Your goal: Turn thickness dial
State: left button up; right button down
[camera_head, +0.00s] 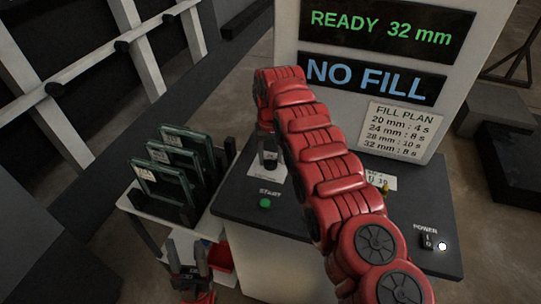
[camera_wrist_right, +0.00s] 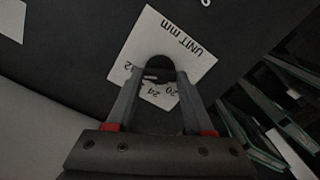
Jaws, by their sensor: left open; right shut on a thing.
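The thickness dial is a dark knob on a white label (camera_wrist_right: 183,42) marked "UNIT mm", with 20 and 24 readable in the right wrist view. My right gripper (camera_wrist_right: 160,75) is shut on this knob, one finger on each side. In the head view the right gripper (camera_head: 268,150) points down at the label, left of my red arm, and the knob is mostly hidden. The upper display (camera_head: 388,26) reads "READY 32 mm". My left gripper (camera_head: 189,268) is open and empty, low beside the machine.
The lower display (camera_head: 372,78) reads "NO FILL", above a fill plan sign (camera_head: 401,130). A green start button (camera_head: 265,203) and a power switch (camera_head: 429,241) sit on the dark panel. Another label (camera_head: 381,179) is partly behind my arm. Glass panes (camera_head: 163,183) stand in a rack at left.

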aim_at(270, 160)
jog(key=shift+c, duration=1.4)
grip_release()
jog(key=shift+r+p, duration=0.3)
jog(key=shift+r, duration=0.1)
notch_tip(270, 160, up, 17)
jog(key=p, duration=1.6)
jog(key=shift+f, duration=0.2)
